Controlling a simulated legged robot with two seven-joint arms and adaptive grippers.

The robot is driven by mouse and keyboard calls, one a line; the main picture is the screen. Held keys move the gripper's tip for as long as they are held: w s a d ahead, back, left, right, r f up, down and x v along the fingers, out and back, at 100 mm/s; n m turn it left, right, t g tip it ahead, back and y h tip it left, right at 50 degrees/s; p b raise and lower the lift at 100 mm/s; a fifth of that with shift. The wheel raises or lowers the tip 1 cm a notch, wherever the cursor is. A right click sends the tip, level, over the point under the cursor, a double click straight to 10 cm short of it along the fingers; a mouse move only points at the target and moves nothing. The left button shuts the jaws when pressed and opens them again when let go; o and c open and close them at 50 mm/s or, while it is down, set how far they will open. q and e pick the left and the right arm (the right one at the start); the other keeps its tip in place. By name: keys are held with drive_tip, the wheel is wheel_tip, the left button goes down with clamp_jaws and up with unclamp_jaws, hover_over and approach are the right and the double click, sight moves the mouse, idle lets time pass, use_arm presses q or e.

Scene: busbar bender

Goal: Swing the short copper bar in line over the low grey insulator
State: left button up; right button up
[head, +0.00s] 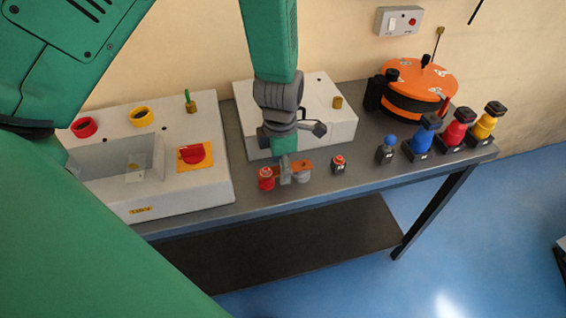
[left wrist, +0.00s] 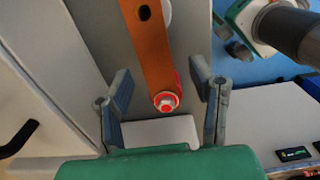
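The short copper bar (head: 304,165) is a flat orange strip low over the bench's front part. Its left end is at a red insulator (head: 266,178). In the left wrist view the copper bar (left wrist: 152,45) has a red-ringed bolt (left wrist: 166,101) at its near end and a dark hole toward the far end. A pale grey insulator (head: 301,178) is close under the bar's right part; its round top (left wrist: 166,12) shows partly beside the hole. My left gripper (head: 287,173) is at the bar. Its fingers (left wrist: 162,95) are spread on both sides, with visible gaps.
White housings (head: 325,105) lie behind and to the left. An orange reel (head: 420,78) and several coloured insulators (head: 456,132) occupy the bench's right side.

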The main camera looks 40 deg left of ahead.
use_arm(q)
drive_tip(key=shift+a, duration=0.25)
clamp_jaws()
drive_tip(key=shift+d+p, duration=0.2)
drive_tip(key=shift+p, duration=0.1)
drive_tip(key=shift+s+a+p, duration=0.1)
drive_tip(key=shift+s+p, duration=0.05)
drive_tip(key=shift+p, duration=0.25)
drive_tip(key=shift+o, duration=0.8)
unclamp_jaws()
